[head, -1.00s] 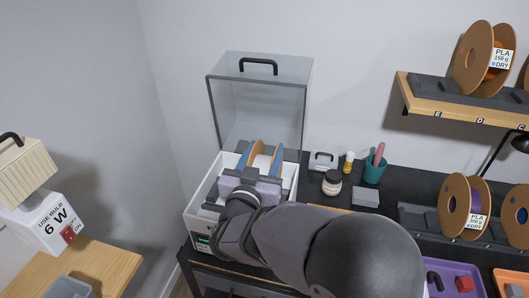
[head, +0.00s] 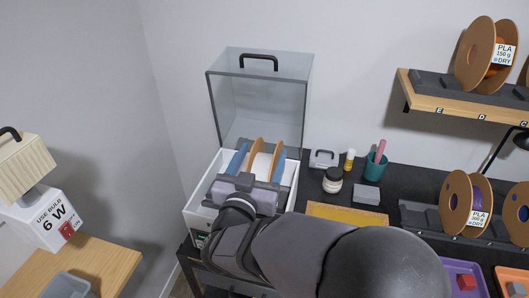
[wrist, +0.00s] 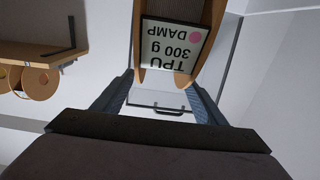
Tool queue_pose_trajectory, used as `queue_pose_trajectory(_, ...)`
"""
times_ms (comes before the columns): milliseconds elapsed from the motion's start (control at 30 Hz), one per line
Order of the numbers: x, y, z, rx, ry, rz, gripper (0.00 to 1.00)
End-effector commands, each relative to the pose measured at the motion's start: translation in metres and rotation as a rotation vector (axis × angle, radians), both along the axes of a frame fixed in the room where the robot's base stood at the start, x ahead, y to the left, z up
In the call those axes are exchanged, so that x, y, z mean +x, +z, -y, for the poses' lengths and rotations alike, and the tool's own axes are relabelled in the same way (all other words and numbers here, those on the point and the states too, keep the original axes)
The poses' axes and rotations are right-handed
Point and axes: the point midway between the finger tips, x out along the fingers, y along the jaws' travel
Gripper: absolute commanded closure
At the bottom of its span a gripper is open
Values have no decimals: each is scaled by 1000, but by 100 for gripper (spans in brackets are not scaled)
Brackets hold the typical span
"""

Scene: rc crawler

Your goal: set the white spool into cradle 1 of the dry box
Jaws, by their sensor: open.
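The white spool (head: 262,166), with brown card flanges and a pale winding between them, stands upright inside the dry box (head: 193,218). My gripper (head: 258,163) is open, with one blue-padded finger on each side of the spool. A gap shows between the left finger and the spool; contact at the right finger is unclear. In the wrist view, the spool (wrist: 187,58) carries a label reading TPU 300 g DAMP, upside down, near my open fingertips (wrist: 160,80). The cradle under the spool and its number are hidden by my gripper.
The clear lid (head: 258,105) stands open behind the box. A jar (head: 332,181), a teal cup (head: 374,169) and a grey block (head: 367,194) are on the dark bench to the right. A yellow-topped tray (head: 348,214) lies near my arm.

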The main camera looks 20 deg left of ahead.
Motion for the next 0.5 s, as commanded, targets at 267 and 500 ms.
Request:
queue_pose_trajectory(267,-53,-2,-2,1,5,1,35)
queue_pose_trajectory(500,-80,-1,-1,1,1,1,35)
